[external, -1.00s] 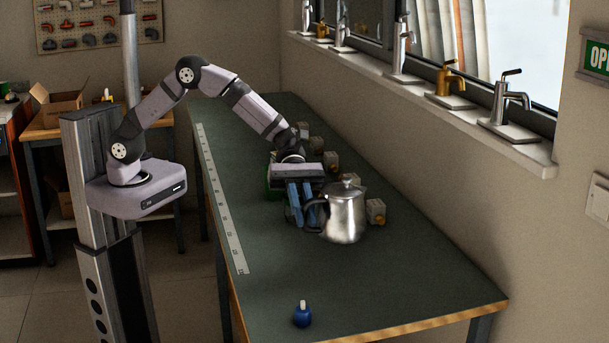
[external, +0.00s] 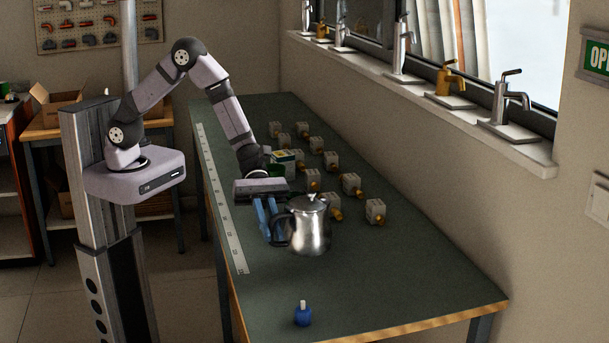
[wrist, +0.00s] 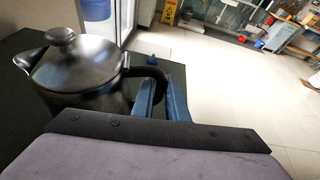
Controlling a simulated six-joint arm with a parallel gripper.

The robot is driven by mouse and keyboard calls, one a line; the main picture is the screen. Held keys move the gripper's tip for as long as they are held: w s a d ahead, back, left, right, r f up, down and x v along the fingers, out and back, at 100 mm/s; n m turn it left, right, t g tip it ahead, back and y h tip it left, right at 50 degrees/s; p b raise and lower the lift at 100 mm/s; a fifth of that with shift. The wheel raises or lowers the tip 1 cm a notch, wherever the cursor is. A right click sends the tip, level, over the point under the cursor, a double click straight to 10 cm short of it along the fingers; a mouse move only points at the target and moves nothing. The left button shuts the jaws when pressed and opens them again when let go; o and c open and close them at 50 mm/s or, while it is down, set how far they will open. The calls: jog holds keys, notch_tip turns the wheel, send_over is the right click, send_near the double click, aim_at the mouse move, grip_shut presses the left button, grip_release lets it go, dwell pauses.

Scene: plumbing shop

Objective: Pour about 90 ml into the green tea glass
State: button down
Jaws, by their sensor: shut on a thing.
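A steel teapot (external: 312,229) with a lid and a dark handle is upright over the bench. It also fills the left of the wrist view (wrist: 82,75). My gripper (external: 270,222) has its blue fingers shut on the teapot's handle; in the wrist view the fingers (wrist: 165,103) close around it. The pot appears held above the bench top, but the gap under it is hard to judge. A green thing (external: 277,170), perhaps the green tea glass, stands just behind my wrist, partly hidden. I cannot see inside it.
Several pale blocks with brass fittings (external: 351,183) stand on the bench behind and right of the pot. A white-and-green item (external: 288,156) is beside the green thing. A blue bottle (external: 302,314) stands near the front. A ruler strip (external: 222,205) lies along the left edge. The front bench is mostly clear.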

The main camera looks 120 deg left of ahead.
jog(key=s+a+f+n+t+y+p, duration=0.1)
jog(key=s+p, duration=0.1)
jog(key=s, duration=0.2)
jog(key=s+a+f+n+t+y+p, duration=0.1)
jog(key=s+f+n+y+p, duration=0.1)
jog(key=s, duration=0.3)
jog(key=s+f+n+t+y+p, duration=0.1)
jog(key=s+n+y, duration=0.1)
jog(key=s, duration=0.2)
jog(key=shift+s+a+f+p, duration=0.15)
jog(key=shift+a+f+p, duration=0.05)
jog(key=shift+a+p, duration=0.2)
jog(key=shift+r, duration=0.1)
jog(key=w+a+r+n+t+h, duration=0.1)
jog(key=a+r+n+t+h, duration=0.1)
jog(key=a+r+n+h, duration=0.3)
jog(key=shift+a+r+n, duration=2)
jog(key=shift+a+r, duration=1.2)
jog(key=shift+r, duration=1.15)
jog(key=shift+w+a+r, duration=0.1)
jog(key=shift+a+r, duration=0.1)
jog(key=shift+a+r+n+t+h, duration=0.4)
jog(key=shift+a+r+n, duration=0.2)
jog(key=shift+a+n, duration=0.2)
